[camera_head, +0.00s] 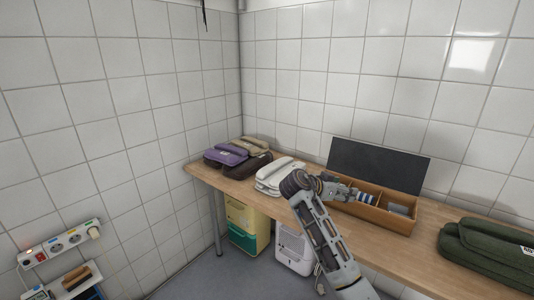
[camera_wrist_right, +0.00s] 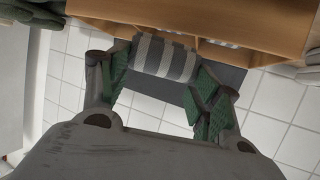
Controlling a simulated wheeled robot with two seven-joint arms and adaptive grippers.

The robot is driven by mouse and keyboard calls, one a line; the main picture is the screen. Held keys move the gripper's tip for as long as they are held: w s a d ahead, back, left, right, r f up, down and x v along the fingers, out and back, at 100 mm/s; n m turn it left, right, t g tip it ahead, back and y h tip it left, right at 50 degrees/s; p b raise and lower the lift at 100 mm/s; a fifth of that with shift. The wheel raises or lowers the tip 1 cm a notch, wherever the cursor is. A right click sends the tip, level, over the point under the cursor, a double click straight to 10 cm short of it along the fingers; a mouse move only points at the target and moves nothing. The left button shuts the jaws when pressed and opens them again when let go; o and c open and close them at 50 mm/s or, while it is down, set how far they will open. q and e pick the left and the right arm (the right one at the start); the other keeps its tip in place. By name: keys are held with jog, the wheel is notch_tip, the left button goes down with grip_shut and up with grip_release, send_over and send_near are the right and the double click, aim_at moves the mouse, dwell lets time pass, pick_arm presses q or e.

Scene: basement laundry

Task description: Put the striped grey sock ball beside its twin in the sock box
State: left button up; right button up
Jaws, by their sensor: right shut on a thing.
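My right gripper (camera_head: 350,191) reaches over the wooden sock box (camera_head: 372,217) on the bench. In the right wrist view its green-padded fingers (camera_wrist_right: 167,75) are shut on the striped grey sock ball (camera_wrist_right: 165,57), dark grey with pale bands. In the head view a small striped patch (camera_head: 364,197) shows at the fingertips. The box has dividers and a dark raised panel (camera_head: 378,165) behind it. A greyish item (camera_head: 399,208) lies in its right compartment; I cannot tell whether it is the twin. The gripper hides the box's left part. My left gripper is out of view.
White folded cloth (camera_head: 275,176) lies just left of the box; purple and dark brown folded bundles (camera_head: 226,153) lie farther left. A green folded bundle (camera_head: 487,248) is at the right. Bare wooden bench top (camera_head: 425,240) lies between box and green bundle. Tiled walls stand behind.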

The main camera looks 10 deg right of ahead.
jog(key=shift+w, duration=0.1)
jog(key=shift+w+r+n+t, duration=0.3)
jog(key=shift+w, duration=0.2)
jog(key=w+a+r+n+t+y, duration=0.3)
jog(key=w+a+r+n, duration=0.1)
jog(key=a, duration=0.3)
jog(key=w+a+r+n+t+y, duration=0.3)
jog(key=w+a+r+t, duration=0.1)
jog(key=a, duration=0.2)
jog(key=s+a+f+n+t+y, duration=0.1)
jog(key=a+f+n+y, duration=0.15)
jog(key=a, duration=0.65)
jog(key=s+a+f+n+y, duration=0.35)
jog(key=s+a+f, duration=0.25)
jog(key=a+f, duration=0.35)
jog(key=s+f, duration=0.4)
jog(key=f, duration=0.3)
jog(key=s+a+f, duration=0.1)
jog(key=s+f, duration=0.3)
jog(key=f, duration=0.4)
jog(key=shift+n+t+y, duration=0.4)
jog(key=shift+r, duration=0.15)
